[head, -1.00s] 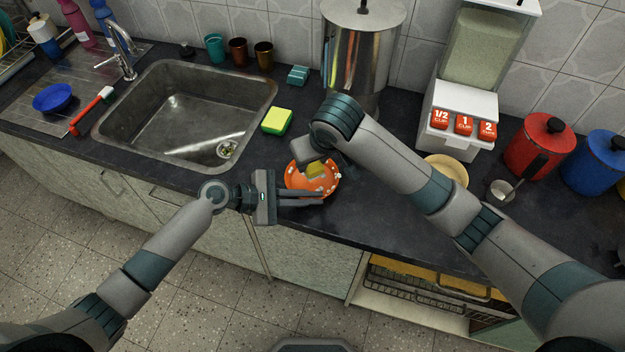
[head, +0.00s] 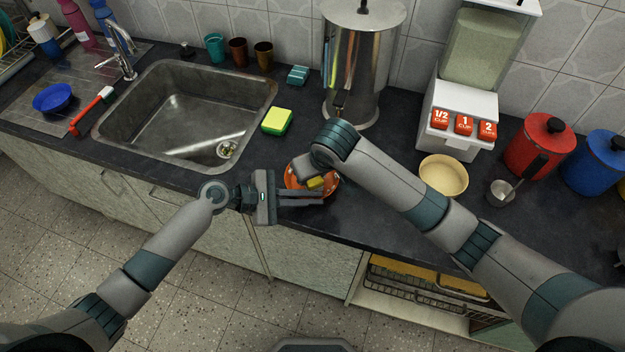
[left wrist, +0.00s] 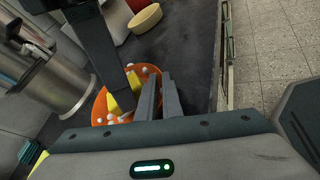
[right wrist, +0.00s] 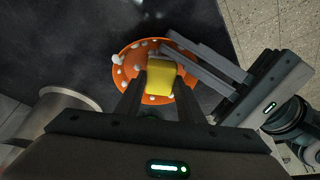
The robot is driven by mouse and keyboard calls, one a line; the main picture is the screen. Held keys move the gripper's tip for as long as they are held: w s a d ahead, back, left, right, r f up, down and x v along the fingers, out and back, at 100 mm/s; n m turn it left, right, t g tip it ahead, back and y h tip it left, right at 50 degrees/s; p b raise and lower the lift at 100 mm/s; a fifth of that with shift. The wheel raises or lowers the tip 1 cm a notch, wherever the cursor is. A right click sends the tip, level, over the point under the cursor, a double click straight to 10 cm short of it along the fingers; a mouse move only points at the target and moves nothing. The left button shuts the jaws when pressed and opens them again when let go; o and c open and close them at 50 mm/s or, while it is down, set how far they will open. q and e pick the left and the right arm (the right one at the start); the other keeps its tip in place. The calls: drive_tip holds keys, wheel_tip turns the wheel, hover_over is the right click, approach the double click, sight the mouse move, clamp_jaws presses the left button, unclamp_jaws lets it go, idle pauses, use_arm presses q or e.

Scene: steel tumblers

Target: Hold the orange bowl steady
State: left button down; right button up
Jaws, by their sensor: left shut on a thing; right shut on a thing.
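The orange bowl (head: 293,184) with white flecks sits on the dark counter near its front edge, right of the sink. My left gripper (head: 318,198) reaches in from the left and is shut on the bowl's near rim; its fingers also cross the rim in the left wrist view (left wrist: 160,78). My right gripper (right wrist: 158,92) is shut on a yellow sponge (right wrist: 160,78) inside the bowl (right wrist: 125,72). In the head view, my right arm hides the bowl's far side and most of the right gripper, with part of the sponge (head: 316,183) showing.
A green and yellow sponge (head: 277,121) lies between the sink (head: 185,115) and the bowl. A steel urn (head: 352,70) stands behind. A cream bowl (head: 443,176), a steel cup (head: 499,192) and red (head: 535,150) and blue (head: 597,160) canisters stand to the right.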

use_arm(q)
drive_tip(key=shift+f, duration=0.25)
use_arm(e)
drive_tip(key=shift+f, duration=0.6)
idle(0.4)
drive_tip(key=shift+w, duration=0.1)
drive_tip(key=shift+w+d+r, duration=0.1)
drive_tip(key=shift+w+d, duration=0.05)
drive_tip(key=shift+w, duration=0.4)
drive_tip(key=shift+w+d+r, duration=0.1)
drive_tip(key=shift+w+d, duration=0.05)
drive_tip(key=shift+w, duration=0.35)
drive_tip(key=shift+s+f, duration=0.15)
drive_tip(key=shift+f, duration=0.05)
use_arm(q)
drive_tip(key=shift+s, duration=0.1)
use_arm(e)
drive_tip(key=shift+s+a, duration=0.15)
drive_tip(key=shift+s, duration=0.4)
drive_tip(key=shift+s+a, duration=0.15)
drive_tip(key=shift+s, duration=0.35)
drive_tip(key=shift+w, duration=0.1)
drive_tip(key=shift+w+d, duration=0.15)
drive_tip(key=shift+w, duration=0.4)
drive_tip(key=shift+w+d, duration=0.15)
drive_tip(key=shift+w, duration=0.4)
drive_tip(key=shift+s, duration=0.15)
